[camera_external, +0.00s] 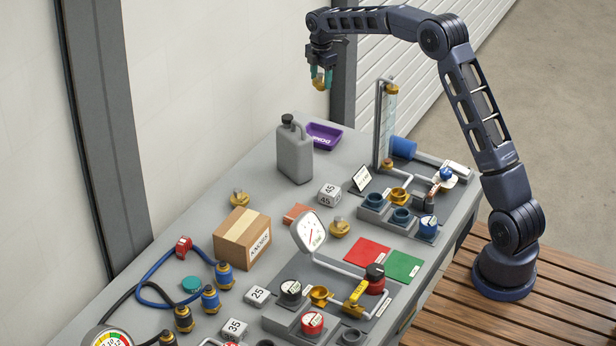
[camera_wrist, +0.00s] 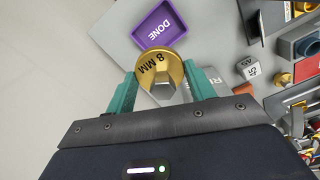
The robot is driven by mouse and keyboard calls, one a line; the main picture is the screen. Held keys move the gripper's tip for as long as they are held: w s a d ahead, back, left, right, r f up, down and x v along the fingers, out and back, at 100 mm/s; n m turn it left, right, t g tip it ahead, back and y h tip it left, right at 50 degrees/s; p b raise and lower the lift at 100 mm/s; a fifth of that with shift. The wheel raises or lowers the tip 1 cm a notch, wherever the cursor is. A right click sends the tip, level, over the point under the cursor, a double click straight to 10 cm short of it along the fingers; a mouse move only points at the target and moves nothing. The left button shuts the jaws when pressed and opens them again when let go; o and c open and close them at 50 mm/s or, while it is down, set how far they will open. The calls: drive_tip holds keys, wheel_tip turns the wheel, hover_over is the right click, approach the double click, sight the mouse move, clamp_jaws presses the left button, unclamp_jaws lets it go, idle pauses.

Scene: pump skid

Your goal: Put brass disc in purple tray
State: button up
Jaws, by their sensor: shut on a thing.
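My gripper (camera_external: 321,76) is raised above the far end of the bench. In the wrist view its teal fingers (camera_wrist: 163,92) are shut on a brass disc (camera_wrist: 156,66) marked "8 MM"; the disc also shows in the external view (camera_external: 319,84). The purple tray (camera_external: 324,137), labelled "DONE", lies on the bench below the gripper. It looks empty in the wrist view (camera_wrist: 160,26), just beyond the disc, whose edge overlaps the tray's near rim in the picture. The disc is held in the air, apart from the tray.
A grey jerrycan (camera_external: 294,155) stands next to the tray. Weight blocks (camera_external: 329,194), a cardboard box (camera_external: 242,238) and other brass pieces (camera_external: 239,198) lie nearer. A wall runs along the left.

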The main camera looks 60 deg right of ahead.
wheel_tip(320, 180, down, 20)
drive_tip(key=shift+w+d, duration=0.1)
idle(0.6)
drive_tip(key=shift+f, duration=0.15)
drive_tip(key=o, duration=1.1)
drive_tip(key=shift+c, duration=0.2)
